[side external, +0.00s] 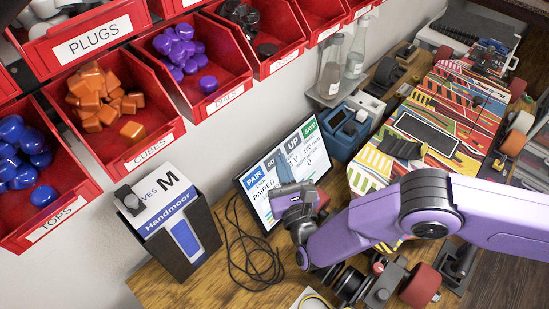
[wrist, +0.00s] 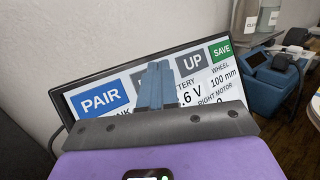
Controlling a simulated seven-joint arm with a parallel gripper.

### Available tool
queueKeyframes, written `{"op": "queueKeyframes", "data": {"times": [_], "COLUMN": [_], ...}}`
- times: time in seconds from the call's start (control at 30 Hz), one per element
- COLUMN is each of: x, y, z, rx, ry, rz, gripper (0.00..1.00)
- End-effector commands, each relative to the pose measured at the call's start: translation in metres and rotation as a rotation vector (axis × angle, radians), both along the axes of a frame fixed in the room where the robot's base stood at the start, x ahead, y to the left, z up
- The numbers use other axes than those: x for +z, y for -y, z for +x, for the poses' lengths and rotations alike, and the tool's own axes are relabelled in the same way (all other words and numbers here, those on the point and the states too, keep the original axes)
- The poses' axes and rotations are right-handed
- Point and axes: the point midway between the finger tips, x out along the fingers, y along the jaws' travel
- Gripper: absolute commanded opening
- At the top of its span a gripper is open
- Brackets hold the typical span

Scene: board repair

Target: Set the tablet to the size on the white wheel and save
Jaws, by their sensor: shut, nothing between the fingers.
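The tablet (side external: 318,165) leans against the wall on the bench, its screen lit. The wrist view shows the tablet (wrist: 100,101) with a blue PAIR button, a grey UP button (wrist: 192,65), a green SAVE button (wrist: 220,51) and the reading "WHEEL 100 mm". My gripper (side external: 283,163) is shut and empty, its fingertips in front of the screen. In the wrist view my gripper (wrist: 157,68) covers most of the button between PAIR and UP. I cannot tell whether it touches the screen. I cannot make out a white wheel for certain.
Red bins (side external: 142,158) of parts hang on the wall at the left. A black box (side external: 190,262) with a Handmoor card stands left of the tablet, with black cable between. A colourful board (side external: 455,85) lies at the right.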

Motion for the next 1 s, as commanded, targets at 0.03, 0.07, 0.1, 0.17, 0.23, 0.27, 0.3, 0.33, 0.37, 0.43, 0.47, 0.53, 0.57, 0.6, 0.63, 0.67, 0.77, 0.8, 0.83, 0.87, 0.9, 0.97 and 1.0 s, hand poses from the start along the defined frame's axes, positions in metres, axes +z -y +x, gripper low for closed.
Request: {"op": "queueKeyframes", "data": {"times": [0.03,0.07,0.1,0.17,0.23,0.27,0.3,0.33,0.37,0.43,0.47,0.53,0.57,0.6,0.63,0.67,0.77,0.8,0.83,0.87,0.9,0.97,1.0], "x": [-0.0005,-0.0007,-0.0009,-0.0008,-0.0009,-0.0008,-0.0008,-0.0008,-0.0008,-0.0005,-0.0002,0.0008,0.0014,0.0022,0.0030,0.0038,0.0057,0.0064,0.0067,0.0069,0.0069,0.0068,0.0068], "y": [-0.0004,-0.0005,-0.0007,-0.0009,-0.0008,-0.0008,-0.0008,-0.0008,-0.0008,-0.0006,-0.0004,0.0005,0.0011,0.0021,0.0031,0.0039,0.0073,0.0079,0.0083,0.0085,0.0086,0.0086,0.0085], "z": [0.0004,0.0006,0.0007,0.0009,0.0008,0.0008,0.0008,0.0008,0.0008,0.0005,0.0003,-0.0008,-0.0014,-0.0025,-0.0034,-0.0042,-0.0069,-0.0075,-0.0080,-0.0082,-0.0083,-0.0083,-0.0083], "rx": [0.000,0.000,0.000,0.000,0.000,0.000,0.000,0.000,0.000,0.000,0.000,0.000,0.000,0.000,0.000,0.000,0.000,0.000,0.000,0.000,0.000,0.000,0.000], "ry": [0.000,0.000,0.000,0.000,0.000,0.000,0.000,0.000,0.000,0.000,0.000,0.000,0.000,0.000,0.000,0.000,0.000,0.000,0.000,0.000,0.000,0.000,0.000], "rz": [0.000,0.000,-0.001,-0.001,-0.001,-0.001,-0.001,-0.001,-0.001,-0.001,0.000,0.000,0.000,0.000,-0.001,-0.001,-0.001,-0.001,0.000,0.000,0.000,0.000,0.000], "gripper": [0.00,0.00,0.00,0.00,0.00,0.00,0.00,0.00,0.00,0.00,0.00,0.00,0.00,0.00,0.00,0.00,0.00,0.00,0.00,0.00,0.00,0.00,0.00]}}
